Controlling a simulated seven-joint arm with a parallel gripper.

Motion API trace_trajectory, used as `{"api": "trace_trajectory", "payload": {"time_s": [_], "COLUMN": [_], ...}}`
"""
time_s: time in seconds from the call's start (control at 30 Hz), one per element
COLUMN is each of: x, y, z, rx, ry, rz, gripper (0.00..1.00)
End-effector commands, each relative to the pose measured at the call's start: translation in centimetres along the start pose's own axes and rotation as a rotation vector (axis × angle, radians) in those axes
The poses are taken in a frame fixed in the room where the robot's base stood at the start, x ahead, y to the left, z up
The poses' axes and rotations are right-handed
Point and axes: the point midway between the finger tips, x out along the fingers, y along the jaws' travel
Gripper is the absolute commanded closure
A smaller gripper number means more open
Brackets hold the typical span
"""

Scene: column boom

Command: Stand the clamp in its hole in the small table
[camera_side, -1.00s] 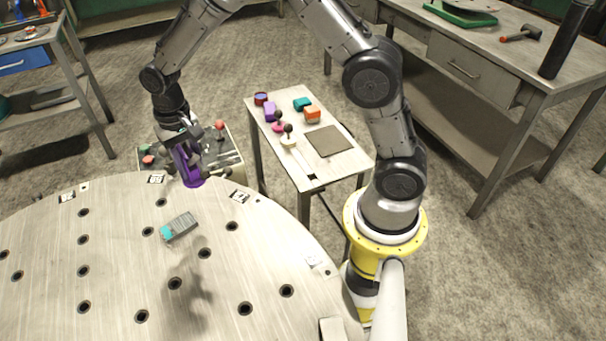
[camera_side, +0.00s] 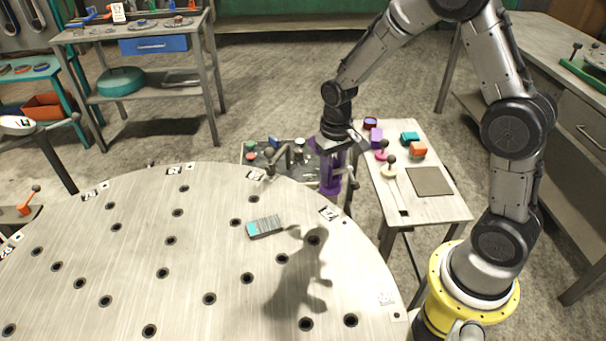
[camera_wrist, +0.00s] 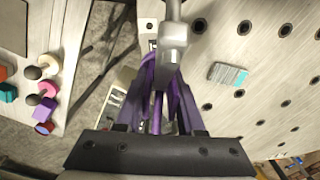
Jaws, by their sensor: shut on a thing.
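The grey metal clamp (camera_side: 285,158) is in my gripper (camera_side: 331,180), whose purple fingers are shut on it. In the side view its arm sticks out to the left of the fingers. In the wrist view the clamp (camera_wrist: 172,42) reaches up from between the purple fingers (camera_wrist: 160,105); its gripped part is mostly hidden. The small table (camera_side: 452,208) stands just right of my gripper. A small dark square hole (camera_side: 403,212) shows near its front corner. My gripper is over the gap by the small table's left edge, apart from the hole.
The big round table (camera_side: 200,270) has many holes and carries a grey-teal block (camera_side: 265,227). The small table carries a brown pad (camera_side: 430,181), an orange block (camera_side: 418,150), a teal block (camera_side: 410,138) and dark-knobbed pieces (camera_side: 389,171). A low cart (camera_side: 262,158) stands behind.

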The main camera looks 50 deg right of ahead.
Motion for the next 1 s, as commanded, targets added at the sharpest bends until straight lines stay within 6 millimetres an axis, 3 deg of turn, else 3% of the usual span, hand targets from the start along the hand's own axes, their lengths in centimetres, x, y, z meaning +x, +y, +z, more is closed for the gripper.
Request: {"api": "trace_trajectory", "payload": {"time_s": [0.03,0.2,0.4,0.53,0.7,1.0], "x": [0.0,0.2,0.1,-0.1,-0.5,1.0], "y": [2.3,8.7,14.4,16.7,18.4,18.7], "z": [0.6,3.6,7.4,9.0,9.5,9.7], "rx": [0.027,0.116,0.264,0.355,0.418,0.432], "ry": [0.000,-0.006,-0.014,-0.018,-0.007,-0.010], "rz": [0.001,0.003,0.004,0.004,0.005,0.005], "gripper": [1.00,1.00,1.00,1.00,1.00,1.00]}}
